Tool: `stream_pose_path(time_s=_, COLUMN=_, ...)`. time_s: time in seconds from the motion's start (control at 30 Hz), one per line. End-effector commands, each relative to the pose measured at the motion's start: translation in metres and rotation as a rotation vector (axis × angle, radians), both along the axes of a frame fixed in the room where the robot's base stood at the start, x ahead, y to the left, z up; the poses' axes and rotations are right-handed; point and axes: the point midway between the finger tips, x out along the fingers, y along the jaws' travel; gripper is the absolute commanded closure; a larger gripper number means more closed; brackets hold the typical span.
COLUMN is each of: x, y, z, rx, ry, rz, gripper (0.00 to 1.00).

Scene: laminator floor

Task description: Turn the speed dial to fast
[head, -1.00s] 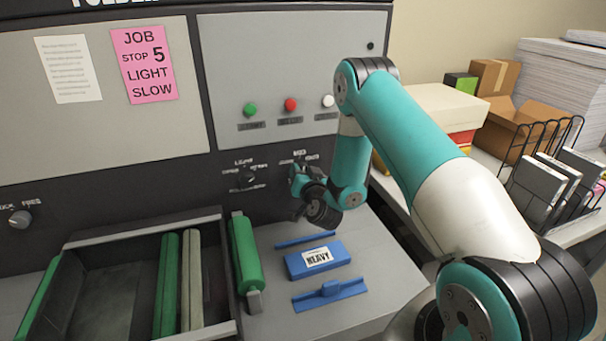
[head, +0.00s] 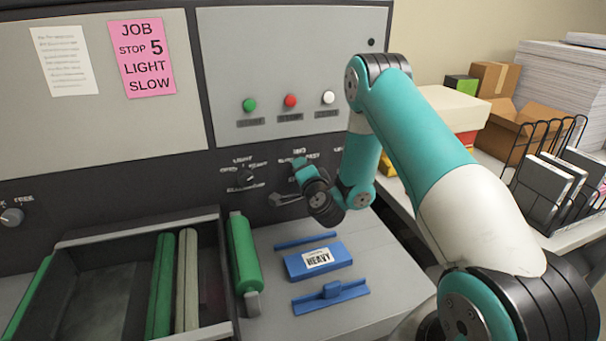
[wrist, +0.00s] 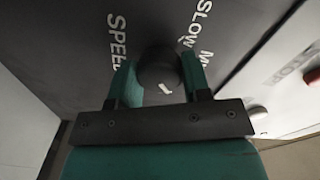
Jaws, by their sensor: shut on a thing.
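The speed dial (wrist: 159,68) is a dark round knob on the dark panel in the wrist view, with a short white mark on its face. The word SPEED stands to its left, and SLOW and a partly hidden word starting with M stand to its right. My gripper (wrist: 160,78) is shut on the dial, one green finger on each side. In the head view my gripper (head: 299,168) is at the lower dark panel and hides the dial. Which setting the mark points to is unclear.
Another dial (head: 247,174) is just left of my gripper. Green, red and white buttons (head: 290,101) are above. A pink card (head: 142,57) reads JOB STOP 5 LIGHT SLOW. A blue block marked HEAVY (head: 290,268) and a green roller (head: 243,253) lie below.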

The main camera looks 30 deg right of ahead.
Motion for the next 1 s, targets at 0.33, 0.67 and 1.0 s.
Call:
stream_pose_path(time_s=0.33, x=-0.0007, y=-0.0012, z=-0.0006, rx=0.115, ry=-0.032, rz=-0.003, gripper=0.8)
stream_pose_path(time_s=0.67, x=-0.0008, y=-0.0012, z=-0.0006, rx=0.13, ry=-0.036, rz=-0.004, gripper=0.8)
stream_pose_path(time_s=1.0, x=-0.0006, y=-0.0009, z=-0.0005, rx=0.129, ry=-0.036, rz=-0.002, gripper=0.31)
